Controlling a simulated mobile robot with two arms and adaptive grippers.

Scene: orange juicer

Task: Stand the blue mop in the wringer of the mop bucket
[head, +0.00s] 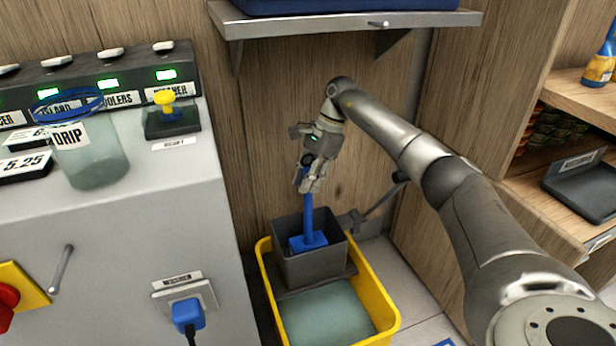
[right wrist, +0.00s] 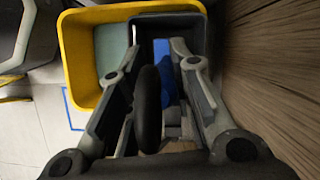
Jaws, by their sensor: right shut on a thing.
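The blue mop (head: 309,222) stands nearly upright, its handle running down from my right gripper (head: 314,182) to a blue head. The head shows inside the opening of the grey wringer (head: 312,268); I cannot tell whether it rests on the bottom. The wringer sits at the back of the yellow mop bucket (head: 388,325). My right gripper is shut on the mop's handle, above the wringer. In the right wrist view, part of the blue mop (right wrist: 164,86) shows between the fingers, partly hidden by a dark rounded part. My left gripper is not in view.
A grey cabinet (head: 120,250) with switches and a blue plug (head: 187,312) stands close left of the bucket. A metal shelf (head: 350,22) juts from the wooden wall above. Wooden shelving (head: 575,105) stands at the right. The bucket holds greenish water (head: 325,315).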

